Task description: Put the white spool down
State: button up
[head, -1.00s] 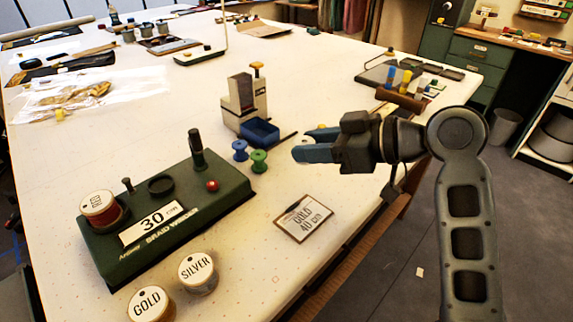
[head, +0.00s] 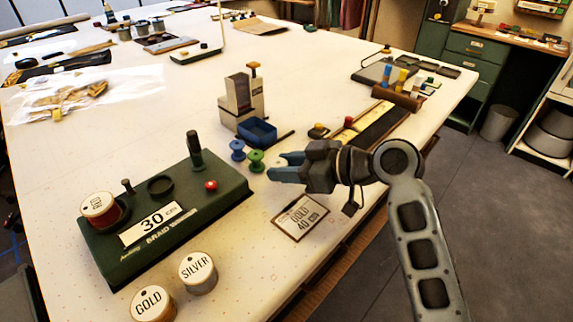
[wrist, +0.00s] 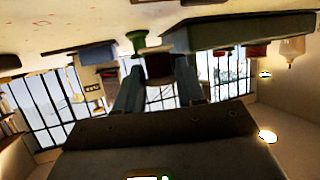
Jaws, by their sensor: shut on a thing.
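My gripper (head: 284,166) is low over the table, just right of the green spool (head: 257,161); I cannot tell the exact gap. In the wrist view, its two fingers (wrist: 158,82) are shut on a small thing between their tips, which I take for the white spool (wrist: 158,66). It looks dark brownish in shadow there. In the head view the fingers mostly hide it, so I cannot tell whether it touches the table. The blue spool (head: 237,150) stands beside the green one, which also shows in the wrist view (wrist: 146,40).
The green braid winder (head: 160,205) is to the left. A gold card (head: 300,217) lies just in front of my gripper. A blue bin (head: 257,131) stands behind the spools. Gold (head: 152,302) and silver (head: 198,271) reels stand at the front.

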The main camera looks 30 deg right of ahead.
jog(key=shift+f+b, duration=0.4)
jog(key=shift+f, duration=0.25)
jog(key=o, duration=1.1)
jog(key=shift+r, duration=0.15)
jog(key=shift+r, duration=0.25)
jog(key=v, duration=0.4)
jog(key=b+v, duration=0.1)
jog(key=v, duration=0.7)
jog(key=shift+r, duration=0.35)
